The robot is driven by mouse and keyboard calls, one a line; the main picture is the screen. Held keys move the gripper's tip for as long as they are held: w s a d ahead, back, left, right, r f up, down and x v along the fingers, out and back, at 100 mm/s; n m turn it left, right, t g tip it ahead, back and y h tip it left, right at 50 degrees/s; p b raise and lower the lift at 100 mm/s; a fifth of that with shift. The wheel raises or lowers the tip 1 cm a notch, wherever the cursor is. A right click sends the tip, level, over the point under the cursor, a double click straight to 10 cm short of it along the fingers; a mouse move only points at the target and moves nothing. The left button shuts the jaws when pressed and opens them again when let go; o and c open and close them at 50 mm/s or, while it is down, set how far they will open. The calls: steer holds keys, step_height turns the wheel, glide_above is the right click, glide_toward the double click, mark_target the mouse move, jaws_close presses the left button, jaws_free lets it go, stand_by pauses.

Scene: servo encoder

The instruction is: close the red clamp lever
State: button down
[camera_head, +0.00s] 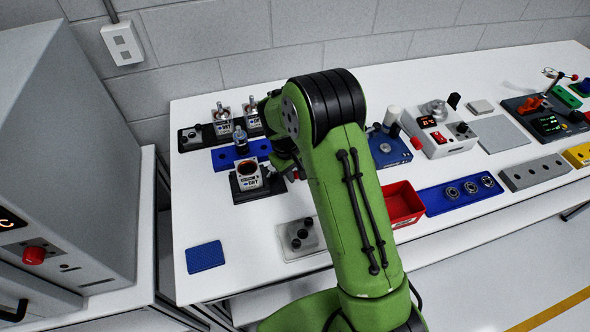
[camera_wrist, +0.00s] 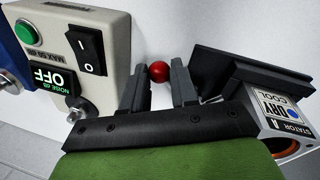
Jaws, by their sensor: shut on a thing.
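In the wrist view the red ball knob of the clamp lever (camera_wrist: 159,71) sits between the tips of my gripper (camera_wrist: 159,82), which is shut on it. The lever's arm is not clearly visible. Beside it on the right is a black fixture (camera_wrist: 245,75) with a labelled stator block (camera_wrist: 288,122) in it. In the head view this stator block (camera_head: 249,178) stands on its black base (camera_head: 257,192), left of my green arm. My arm hides most of my gripper there.
A grey box (camera_wrist: 62,45) with a rocker switch, a green button and an OFF display stands close left of my gripper in the wrist view. In the head view a blue tray (camera_head: 226,158) lies behind the stator block, and a red bin (camera_head: 402,204) stands right of my arm.

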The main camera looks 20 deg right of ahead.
steer(key=a+m, duration=0.1)
steer(key=m, duration=0.1)
steer(key=s+a+m, duration=0.1)
steer(key=m, duration=0.1)
steer(key=shift+s+m+g+b, duration=0.15)
steer(key=shift+m+g+b, duration=0.25)
steer(key=shift+s+a+r+m+g, duration=0.15)
steer(key=shift+a+m, duration=0.25)
steer(key=shift+m, duration=0.35)
steer(key=shift+s+a+f+m+g, duration=0.1)
steer(key=shift+a+m, duration=0.25)
steer(key=shift+m, duration=0.35)
steer(key=shift+s+a+r+m+g, duration=0.15)
steer(key=shift+a+m, duration=0.25)
steer(key=shift+m, duration=0.35)
steer(key=shift+w, duration=0.1)
steer(key=c, duration=1)
jaws_free()
steer(key=shift+f, duration=0.1)
steer(key=shift+o, duration=0.6)
steer(key=shift+a+f, duration=0.1)
